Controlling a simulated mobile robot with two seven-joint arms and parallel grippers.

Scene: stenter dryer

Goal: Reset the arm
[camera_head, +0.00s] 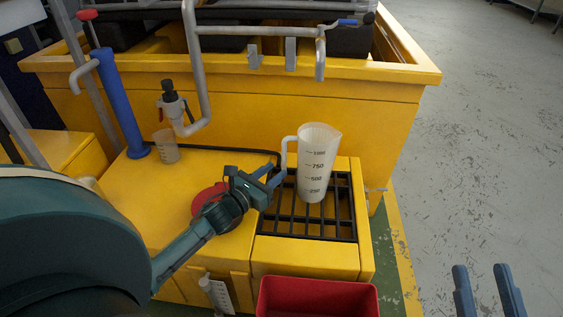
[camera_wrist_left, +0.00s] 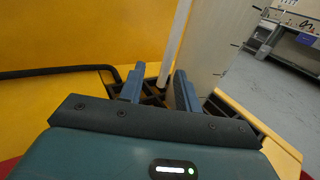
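My left gripper (camera_head: 273,174) is over the yellow cabinet top, just left of the clear measuring jug (camera_head: 318,165). In the left wrist view its two blue fingers (camera_wrist_left: 158,88) are apart. The jug's pale handle (camera_wrist_left: 175,45) shows in the gap between them; I cannot tell whether either finger touches it. The jug stands upright on the black grate (camera_head: 330,222), its handle facing the gripper. My right gripper (camera_head: 485,290) is at the bottom right of the head view, fingers apart and empty, over the floor.
A red bin (camera_head: 318,298) is in front of the grate. A red round object (camera_head: 208,203) lies partly under my left wrist. Grey floor (camera_head: 480,150) is open at right.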

